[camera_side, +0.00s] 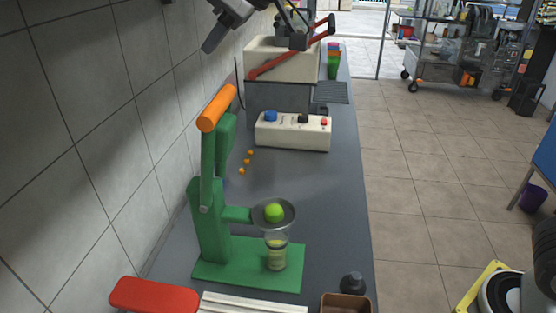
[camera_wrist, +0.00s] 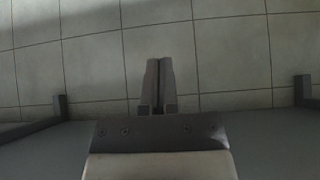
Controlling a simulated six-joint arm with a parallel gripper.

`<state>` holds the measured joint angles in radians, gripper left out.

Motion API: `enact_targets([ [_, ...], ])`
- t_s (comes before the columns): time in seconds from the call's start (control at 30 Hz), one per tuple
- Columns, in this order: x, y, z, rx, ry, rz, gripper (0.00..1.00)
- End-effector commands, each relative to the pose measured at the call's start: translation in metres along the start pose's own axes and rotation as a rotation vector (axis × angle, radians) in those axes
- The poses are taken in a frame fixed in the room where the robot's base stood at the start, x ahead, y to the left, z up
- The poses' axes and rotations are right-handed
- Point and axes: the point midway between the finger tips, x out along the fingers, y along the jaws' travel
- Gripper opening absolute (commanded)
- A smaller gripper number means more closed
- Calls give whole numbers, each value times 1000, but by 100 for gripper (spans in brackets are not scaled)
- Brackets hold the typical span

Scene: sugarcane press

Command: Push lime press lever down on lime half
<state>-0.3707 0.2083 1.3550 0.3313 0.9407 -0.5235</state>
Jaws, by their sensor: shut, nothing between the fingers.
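The green lime press (camera_side: 212,225) stands on the grey counter near the wall. Its lever is raised upright, with an orange handle (camera_side: 218,108) at the top. A lime half (camera_side: 274,212) sits in the round metal bowl (camera_side: 263,223) on the press arm. A clear glass (camera_side: 276,254) with pale liquid stands below the bowl on the green base. My gripper (camera_wrist: 158,62) is shut and empty in the wrist view, with floor or wall tiles beyond it. In the side view my arm shows at the top, apart from the lever.
A white control box (camera_side: 293,131) with knobs and a cream machine with a red bar (camera_side: 292,58) stand behind the press. Small orange pieces (camera_side: 246,161) lie on the counter. A red block (camera_side: 154,296) and a brown box (camera_side: 345,303) are at the front. The tiled wall is close on the left.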

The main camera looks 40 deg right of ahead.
Motion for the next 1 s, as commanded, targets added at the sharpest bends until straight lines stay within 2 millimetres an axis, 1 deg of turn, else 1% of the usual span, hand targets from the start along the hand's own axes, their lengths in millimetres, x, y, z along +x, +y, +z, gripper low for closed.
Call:
enact_targets([
  [0.17, 3, 0, 0, 1, -1, 0, 0],
  [0.37, 16, 0, 0, 0, -2, -1, 0],
  [0.8, 76, 0, 1, 1, -3, -1, 0],
  [1.0, 98, 0, 1, 0, -2, -1, 0],
])
